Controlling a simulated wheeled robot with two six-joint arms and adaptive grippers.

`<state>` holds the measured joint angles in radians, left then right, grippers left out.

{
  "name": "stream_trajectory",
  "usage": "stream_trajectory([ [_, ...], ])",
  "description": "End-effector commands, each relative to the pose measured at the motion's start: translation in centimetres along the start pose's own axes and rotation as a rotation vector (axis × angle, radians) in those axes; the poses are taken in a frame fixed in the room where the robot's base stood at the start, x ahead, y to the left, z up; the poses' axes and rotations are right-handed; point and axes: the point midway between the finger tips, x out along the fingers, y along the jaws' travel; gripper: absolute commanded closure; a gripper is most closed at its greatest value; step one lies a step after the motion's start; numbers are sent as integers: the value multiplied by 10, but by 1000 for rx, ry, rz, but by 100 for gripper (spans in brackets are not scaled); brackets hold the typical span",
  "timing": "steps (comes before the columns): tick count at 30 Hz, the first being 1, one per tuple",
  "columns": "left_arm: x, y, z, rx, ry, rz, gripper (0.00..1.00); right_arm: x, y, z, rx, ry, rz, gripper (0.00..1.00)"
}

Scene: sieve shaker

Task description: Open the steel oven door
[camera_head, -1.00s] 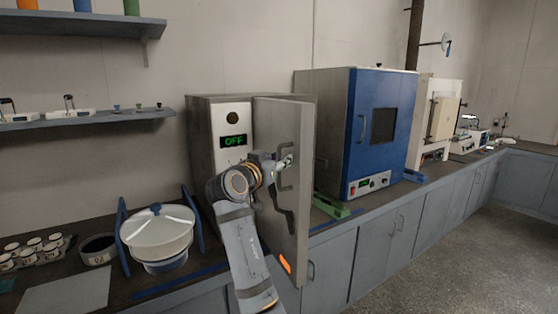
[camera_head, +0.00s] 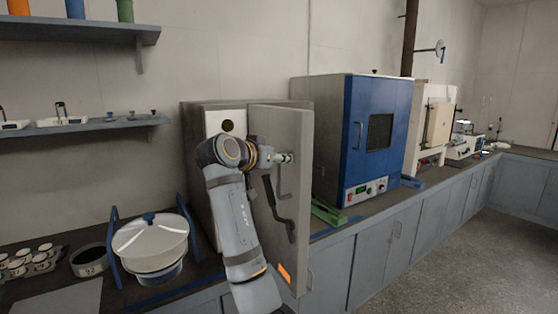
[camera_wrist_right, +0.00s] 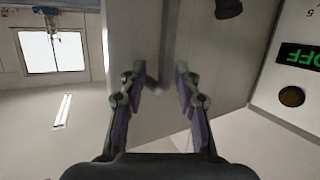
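The steel oven (camera_head: 198,160) stands on the bench, and its grey door (camera_head: 290,130) stands out from the body, partly open. A bent handle (camera_head: 283,185) and a dark lever (camera_head: 275,210) are on the door face. My right gripper (camera_head: 289,158) is at the upper part of the handle. In the right wrist view the gripper (camera_wrist_right: 158,75) has its fingers apart, with the end of the handle bar (camera_wrist_right: 166,45) between them. Whether they touch it is unclear. The green OFF display (camera_wrist_right: 300,56) shows at right there; my arm hides it in the head view. My left gripper is out of view.
A blue oven (camera_head: 350,150) stands to the right of the door, with a green piece (camera_head: 328,212) on the bench between. A lidded white pot (camera_head: 150,240) stands close at left. Cabinets (camera_head: 375,255) run below the bench; the floor (camera_head: 450,240) at right is clear.

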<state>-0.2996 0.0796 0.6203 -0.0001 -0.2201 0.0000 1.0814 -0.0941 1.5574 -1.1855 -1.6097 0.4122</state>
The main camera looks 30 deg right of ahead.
Motion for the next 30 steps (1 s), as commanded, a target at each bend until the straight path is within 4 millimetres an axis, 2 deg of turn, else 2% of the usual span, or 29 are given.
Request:
stream_trajectory([
  [1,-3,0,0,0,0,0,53,-5,1,-11,13,20,-2,66],
  [30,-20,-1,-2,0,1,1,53,-63,-54,10,5,7,-5,66],
])
